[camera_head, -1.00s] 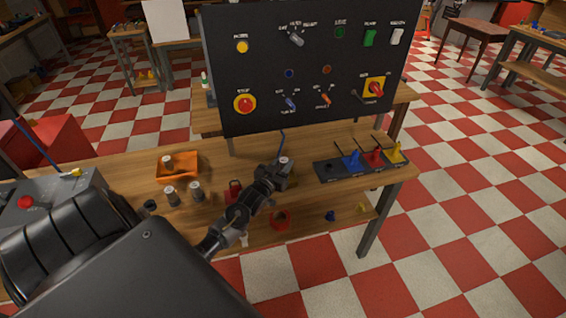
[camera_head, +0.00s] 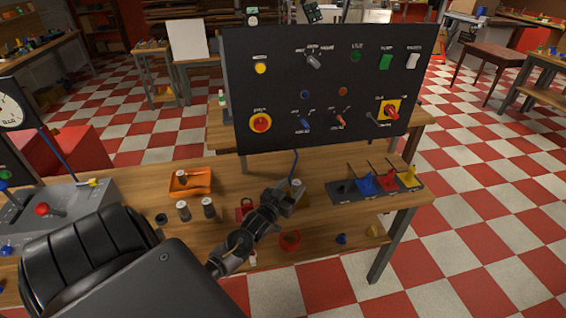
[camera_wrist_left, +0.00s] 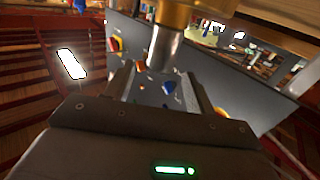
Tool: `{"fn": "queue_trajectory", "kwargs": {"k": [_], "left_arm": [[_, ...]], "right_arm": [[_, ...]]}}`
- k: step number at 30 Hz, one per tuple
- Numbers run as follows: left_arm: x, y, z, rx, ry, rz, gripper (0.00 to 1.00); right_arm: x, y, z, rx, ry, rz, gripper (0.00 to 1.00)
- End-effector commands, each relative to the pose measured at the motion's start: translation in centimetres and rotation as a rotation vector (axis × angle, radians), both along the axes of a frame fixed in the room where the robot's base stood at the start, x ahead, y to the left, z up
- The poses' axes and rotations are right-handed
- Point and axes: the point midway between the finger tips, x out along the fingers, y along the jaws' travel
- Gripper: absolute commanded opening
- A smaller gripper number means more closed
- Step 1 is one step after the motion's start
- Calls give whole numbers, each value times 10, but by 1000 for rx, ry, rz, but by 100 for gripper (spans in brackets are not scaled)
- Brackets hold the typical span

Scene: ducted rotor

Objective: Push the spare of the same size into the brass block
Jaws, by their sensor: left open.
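My left gripper (camera_head: 284,200) is over the bench in front of the black panel, close to the small brass block (camera_head: 299,188), which it partly covers. In the left wrist view the brass piece (camera_wrist_left: 195,12) is at the top edge, and a grey metal cylinder (camera_wrist_left: 165,46) runs from it toward my gripper (camera_wrist_left: 160,88). The two fingers are apart, with the cylinder's end near the gap. I cannot tell how deep the cylinder sits. Two grey cylinders (camera_head: 183,211) (camera_head: 208,208) stand on the bench to the left. My right gripper is out of view.
An orange tray (camera_head: 204,189) holds another grey-topped cylinder (camera_head: 181,177). A dark ring (camera_head: 161,219) lies nearby. A red padlock-like piece (camera_head: 246,207) is left of my gripper. A dark base with blue, red and yellow levers (camera_head: 344,192) is to the right. The black panel (camera_head: 330,75) rises behind.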

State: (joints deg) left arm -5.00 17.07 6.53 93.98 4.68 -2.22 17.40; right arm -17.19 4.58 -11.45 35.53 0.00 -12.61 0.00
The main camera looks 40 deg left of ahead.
Motion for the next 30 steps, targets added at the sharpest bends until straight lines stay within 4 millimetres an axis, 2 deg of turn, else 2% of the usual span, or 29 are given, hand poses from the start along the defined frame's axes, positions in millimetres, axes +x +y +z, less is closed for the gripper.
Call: {"fn": "queue_trajectory", "kwargs": {"k": [1,6,12,17,30], "left_arm": [[-12,-2,-4,0,1,0,55],[-45,-8,-4,0,2,-1,55],[-69,-13,-2,0,0,0,55],[-76,-14,0,-1,0,0,55],[-76,-14,0,-1,0,0,55]], "right_arm": [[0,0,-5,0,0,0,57],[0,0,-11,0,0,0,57],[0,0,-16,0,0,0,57],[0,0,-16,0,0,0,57],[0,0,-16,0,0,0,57]]}}
